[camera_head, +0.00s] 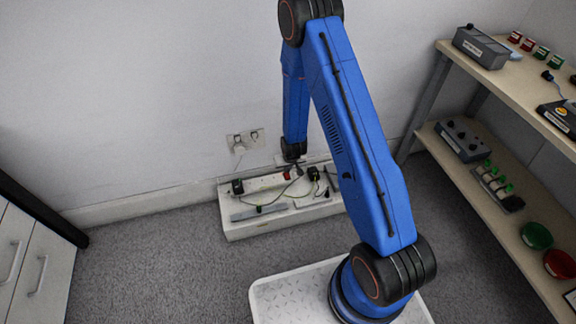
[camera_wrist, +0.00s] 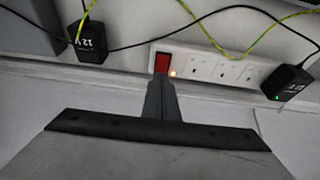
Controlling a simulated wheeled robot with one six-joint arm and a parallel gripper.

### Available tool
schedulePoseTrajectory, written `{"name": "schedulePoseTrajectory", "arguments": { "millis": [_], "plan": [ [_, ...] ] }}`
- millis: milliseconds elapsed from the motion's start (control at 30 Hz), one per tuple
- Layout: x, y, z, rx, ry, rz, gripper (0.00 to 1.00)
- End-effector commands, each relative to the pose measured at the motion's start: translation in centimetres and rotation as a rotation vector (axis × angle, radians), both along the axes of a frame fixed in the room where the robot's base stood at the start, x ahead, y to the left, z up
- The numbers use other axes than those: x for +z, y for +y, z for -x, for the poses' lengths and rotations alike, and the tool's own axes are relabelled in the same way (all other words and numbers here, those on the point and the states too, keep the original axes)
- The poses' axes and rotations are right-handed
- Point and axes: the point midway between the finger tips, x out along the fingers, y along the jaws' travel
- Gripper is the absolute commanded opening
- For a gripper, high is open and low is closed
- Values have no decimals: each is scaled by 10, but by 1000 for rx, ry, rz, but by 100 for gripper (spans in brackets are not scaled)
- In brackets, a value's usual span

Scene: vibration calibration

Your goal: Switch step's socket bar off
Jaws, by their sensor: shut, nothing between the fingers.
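The white socket bar (camera_wrist: 200,70) lies across the wrist view. Its red rocker switch (camera_wrist: 162,65) is at the bar's left end, and a small lit lamp (camera_wrist: 173,73) glows beside it. Several sockets run to the right. My gripper (camera_wrist: 161,80) is shut and empty, with its tips at the lower edge of the red switch in the picture. I cannot tell whether they touch it. In the head view the bar (camera_head: 262,183) is on a low white step (camera_head: 270,228) by the wall, and my gripper (camera_head: 298,171) is by the bar's right end.
Black 12 V adapters (camera_wrist: 92,42) (camera_wrist: 288,82) sit at both sides of the bar, with black and yellow-green cables around. A wall outlet (camera_head: 245,139) is above. Shelves (camera_head: 480,182) with boxes and buttons stand right, white drawers (camera_head: 35,262) left. Grey carpet is free in front.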

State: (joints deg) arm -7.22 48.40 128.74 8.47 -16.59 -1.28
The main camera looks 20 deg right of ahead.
Motion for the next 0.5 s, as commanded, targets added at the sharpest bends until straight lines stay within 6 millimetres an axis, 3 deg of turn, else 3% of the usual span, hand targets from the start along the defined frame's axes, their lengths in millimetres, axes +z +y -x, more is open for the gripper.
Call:
{"name": "schedulePoseTrajectory", "arguments": {
  "millis": [200, 500],
  "plan": [
    [-18, 0, -2, 1, 2, 0, 0],
    [-22, 0, -3, 1, 0, 0, 0]
  ]
}}
